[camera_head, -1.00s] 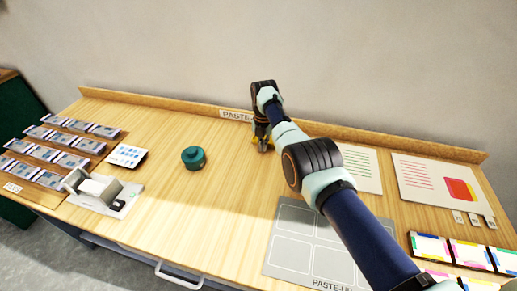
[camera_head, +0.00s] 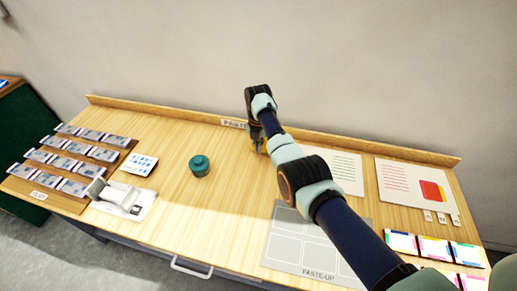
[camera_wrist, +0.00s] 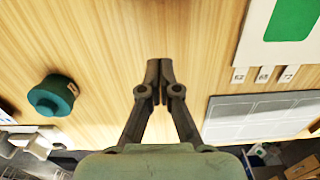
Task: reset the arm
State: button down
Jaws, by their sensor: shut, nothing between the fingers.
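My gripper (camera_wrist: 160,80) is shut and empty in the wrist view, with its two fingers together above bare wooden table. In the head view my gripper (camera_head: 260,146) is near the back of the table, partly hidden by my own arm. A teal round container (camera_head: 199,165) stands to the left of it, apart from it. The container also shows in the wrist view (camera_wrist: 52,97), left of the fingers.
The wooden table (camera_head: 200,220) has a back ledge. A grey paste-up board (camera_head: 295,245) lies at front centre. Racks of cards (camera_head: 70,158) and a white tape-dispenser-like device (camera_head: 115,193) stand left. Printed sheets (camera_head: 415,188) and coloured cards (camera_head: 435,247) lie right. Bare table surrounds the container.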

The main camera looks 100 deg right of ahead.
jog(key=shift+r, duration=0.9)
